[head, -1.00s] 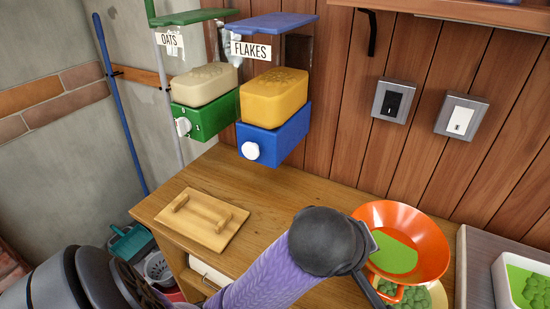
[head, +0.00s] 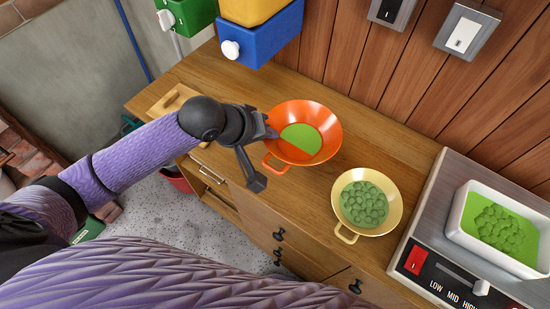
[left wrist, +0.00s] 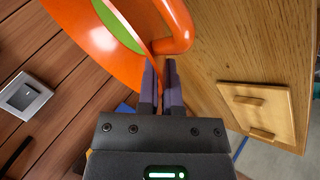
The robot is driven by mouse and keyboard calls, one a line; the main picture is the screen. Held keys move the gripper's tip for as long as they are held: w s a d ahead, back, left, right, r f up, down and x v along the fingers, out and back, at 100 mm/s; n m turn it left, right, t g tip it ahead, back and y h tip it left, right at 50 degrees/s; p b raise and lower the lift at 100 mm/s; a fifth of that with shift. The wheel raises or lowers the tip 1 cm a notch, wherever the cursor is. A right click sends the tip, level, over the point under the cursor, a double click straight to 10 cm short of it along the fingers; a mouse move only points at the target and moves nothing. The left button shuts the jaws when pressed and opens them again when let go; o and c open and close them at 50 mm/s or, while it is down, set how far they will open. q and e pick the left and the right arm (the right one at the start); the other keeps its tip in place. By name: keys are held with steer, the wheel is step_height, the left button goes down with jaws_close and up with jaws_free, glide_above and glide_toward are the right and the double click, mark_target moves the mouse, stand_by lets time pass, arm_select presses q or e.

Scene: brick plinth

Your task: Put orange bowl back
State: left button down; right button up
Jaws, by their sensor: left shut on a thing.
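The orange bowl (head: 331,122) with a loop handle and a green patch inside is at the back of the wooden counter, left of the yellow bowl (head: 394,211). My left gripper (head: 269,132) is shut on the orange bowl's left rim. In the left wrist view the two fingers (left wrist: 161,80) pinch the rim beside the handle of the orange bowl (left wrist: 85,40). I cannot tell whether the bowl touches the counter. The yellow bowl holds green lumps and stands apart from it. My right gripper is out of view.
The wooden counter (head: 345,105) is clear behind the bowls. A wooden lid with a grip (left wrist: 257,112) lies at its left. A blue dispenser (head: 262,38) hangs above. At right is a steel warmer (head: 425,240) with a white tray (head: 458,228).

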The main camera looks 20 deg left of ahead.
mark_target(255, 168)
arm_select(q)
steer(key=a+f+b, duration=0.1)
steer(key=f, duration=0.3)
steer(key=a+f+b, duration=0.1)
steer(key=f, duration=0.2)
steer(key=a+f+b, duration=0.1)
steer(key=f, duration=0.3)
steer(key=shift+a+f, duration=0.15)
steer(key=shift+f, duration=0.2)
steer(key=shift+r, duration=0.15)
steer(key=shift+s, duration=0.1)
steer(key=c, duration=1.2)
jaws_free()
steer(key=o, duration=0.4)
